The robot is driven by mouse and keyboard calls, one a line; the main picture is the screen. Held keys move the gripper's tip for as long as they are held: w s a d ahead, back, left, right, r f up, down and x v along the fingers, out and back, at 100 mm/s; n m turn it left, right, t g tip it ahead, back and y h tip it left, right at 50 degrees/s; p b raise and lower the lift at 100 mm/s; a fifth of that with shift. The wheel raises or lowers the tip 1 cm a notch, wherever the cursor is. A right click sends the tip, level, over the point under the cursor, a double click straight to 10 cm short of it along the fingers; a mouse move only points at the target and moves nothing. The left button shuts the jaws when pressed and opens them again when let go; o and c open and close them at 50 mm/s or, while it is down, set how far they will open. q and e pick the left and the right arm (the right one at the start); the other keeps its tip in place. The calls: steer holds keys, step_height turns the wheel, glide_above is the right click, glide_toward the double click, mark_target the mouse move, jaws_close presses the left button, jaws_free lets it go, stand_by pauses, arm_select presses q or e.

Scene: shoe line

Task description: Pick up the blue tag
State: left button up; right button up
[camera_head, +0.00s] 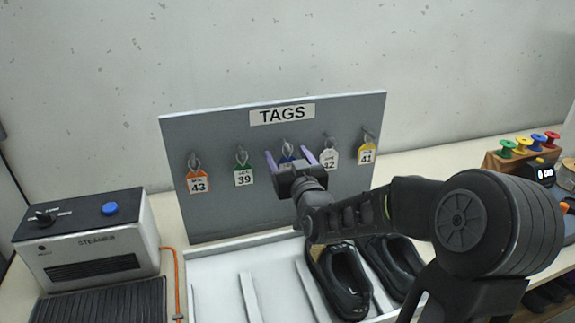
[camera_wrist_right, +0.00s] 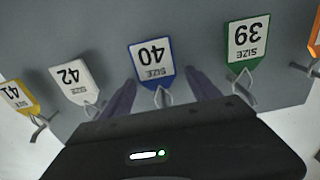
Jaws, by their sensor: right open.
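The blue tag (camera_head: 287,157) hangs from the middle hook of the grey tag board (camera_head: 225,140), partly hidden by my gripper in the head view. In the right wrist view the blue tag (camera_wrist_right: 152,62) shows upside down, with the number 40, between my fingers. My right gripper (camera_head: 290,158) is open, with one purple finger on each side of the blue tag. The fingers also show in the right wrist view (camera_wrist_right: 157,92); I cannot tell whether they touch the tag. My left gripper is not in view.
A green tag (camera_head: 243,176) and a white tag (camera_head: 329,158) hang close on either side. An orange tag (camera_head: 199,181) and a yellow tag (camera_head: 367,153) hang farther out. A white tray (camera_head: 215,270) with black shoes (camera_head: 343,285) lies below; a steamer (camera_head: 88,245) stands left.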

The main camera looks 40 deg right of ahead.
steer(key=shift+c, duration=0.3)
steer(key=c, duration=1.4)
